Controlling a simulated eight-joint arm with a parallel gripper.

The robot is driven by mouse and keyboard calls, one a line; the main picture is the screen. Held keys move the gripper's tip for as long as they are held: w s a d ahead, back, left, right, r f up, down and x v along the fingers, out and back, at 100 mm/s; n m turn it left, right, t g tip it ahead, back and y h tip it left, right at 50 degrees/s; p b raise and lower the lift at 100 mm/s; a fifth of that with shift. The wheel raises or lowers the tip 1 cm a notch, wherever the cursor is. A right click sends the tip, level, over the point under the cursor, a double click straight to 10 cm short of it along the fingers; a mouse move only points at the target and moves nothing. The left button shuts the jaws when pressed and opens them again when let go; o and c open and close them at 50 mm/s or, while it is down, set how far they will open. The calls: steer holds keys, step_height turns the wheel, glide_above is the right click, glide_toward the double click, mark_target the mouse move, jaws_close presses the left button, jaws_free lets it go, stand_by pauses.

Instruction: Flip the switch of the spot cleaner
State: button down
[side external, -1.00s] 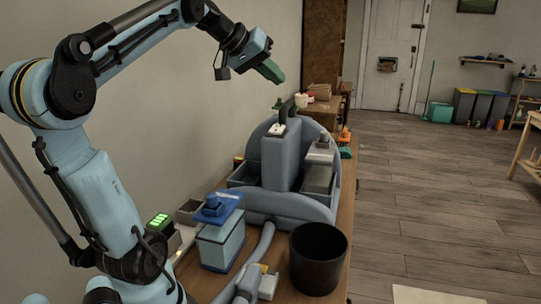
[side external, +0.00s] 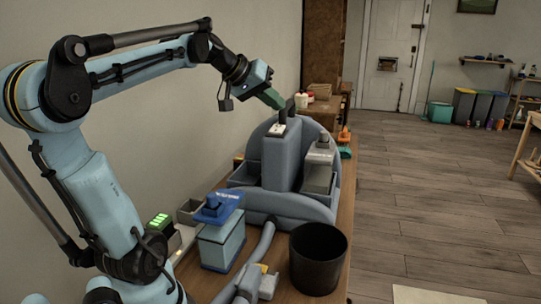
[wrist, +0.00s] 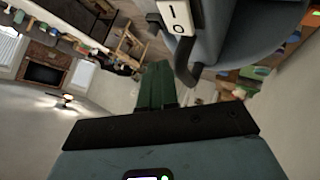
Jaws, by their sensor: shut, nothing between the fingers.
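The spot cleaner (side external: 276,205) is a grey-blue machine on the wooden table, with a dark handle (side external: 285,109) on its tall middle part. Its switch (side external: 277,129) is a white rocker plate near the top. In the wrist view the switch (wrist: 176,17) shows "I" and "O" markings at the top edge, cut off by the frame. My gripper (side external: 279,102) has green fingers, which are shut and empty. It is above the switch, close beside the handle; whether it touches the handle I cannot tell. The shut fingers also show in the wrist view (wrist: 157,82).
A blue-topped container (side external: 220,235) and a black bin (side external: 318,258) stand in front of the cleaner. A grey hose (side external: 253,258) runs between them. Boxes and small items sit behind on the table. A wall is on the left; open floor lies to the right.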

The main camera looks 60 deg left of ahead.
mark_target(274, 127)
steer(key=shift+w+a+f, duration=0.1)
steer(key=shift+f, duration=1.05)
stand_by(1.3)
steer(key=shift+f, duration=0.4)
steer(key=shift+f, duration=0.3)
stand_by(0.4)
stand_by(0.4)
steer(key=shift+r, duration=0.75)
steer(key=shift+s+d+r, duration=0.1)
steer(key=shift+d+r, duration=0.05)
steer(key=shift+r, duration=1.1)
steer(key=shift+s+d+r, duration=0.1)
steer(key=shift+r, duration=1.15)
